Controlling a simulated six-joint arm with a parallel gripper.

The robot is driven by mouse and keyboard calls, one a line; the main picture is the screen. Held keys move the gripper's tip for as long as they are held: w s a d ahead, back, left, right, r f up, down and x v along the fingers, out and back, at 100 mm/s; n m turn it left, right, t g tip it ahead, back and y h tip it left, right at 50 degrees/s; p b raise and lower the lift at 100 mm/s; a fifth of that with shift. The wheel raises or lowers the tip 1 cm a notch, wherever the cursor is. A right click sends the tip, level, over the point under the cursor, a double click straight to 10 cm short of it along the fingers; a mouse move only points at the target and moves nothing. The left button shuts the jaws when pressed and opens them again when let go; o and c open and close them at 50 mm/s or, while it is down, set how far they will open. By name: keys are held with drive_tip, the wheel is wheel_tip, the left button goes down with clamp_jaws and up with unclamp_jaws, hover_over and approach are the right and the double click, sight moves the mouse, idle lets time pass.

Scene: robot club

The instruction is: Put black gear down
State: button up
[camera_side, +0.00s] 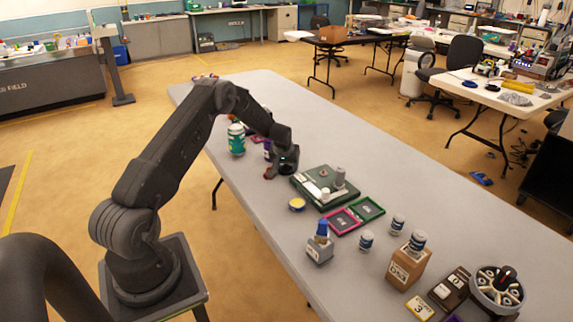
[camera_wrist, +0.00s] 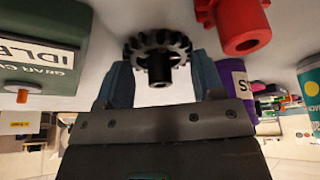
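The black gear (camera_wrist: 158,48) is a toothed disc with a round hub, seen in the wrist view between the fingertips of my gripper (camera_wrist: 162,72). Both fingertips appear to touch opposite edges of its rim. The pale tabletop lies close behind it; I cannot tell whether the gear touches it. In the side view my gripper (camera_side: 284,166) is low over the far part of the table, left of the green gear case (camera_side: 308,196). The gear cannot be made out there.
In the wrist view a red part (camera_wrist: 240,24) is close to the gear, with a purple container (camera_wrist: 230,72) and teal bottle (camera_wrist: 312,84) beyond. A green labelled box (camera_wrist: 45,50) stands left. In the side view, framed trays (camera_side: 344,220) and small bottles (camera_side: 366,240) stand nearer.

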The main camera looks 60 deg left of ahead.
drive_tip(key=o, duration=0.5)
drive_tip(key=shift+c, duration=0.2)
drive_tip(key=v, duration=1.2)
drive_tip(key=s+d+r+m+t+h, duration=0.1)
drive_tip(key=s+d+r+m, duration=0.15)
drive_tip(key=d+r, duration=0.6)
drive_tip(key=s+d+r+m, duration=0.1)
drive_tip(key=s+d+r, duration=0.3)
drive_tip(key=d+r, duration=0.5)
drive_tip(key=s+d+r+m+h, duration=0.1)
drive_tip(key=s+d+m, duration=0.1)
drive_tip(key=s+d, duration=0.6)
drive_tip(key=s+d+r+m+t+h, duration=0.1)
drive_tip(key=s+d+m, duration=0.2)
drive_tip(key=s+d, duration=0.6)
drive_tip(key=s, duration=0.4)
drive_tip(key=shift+r, duration=0.3)
drive_tip(key=shift+m, duration=0.25)
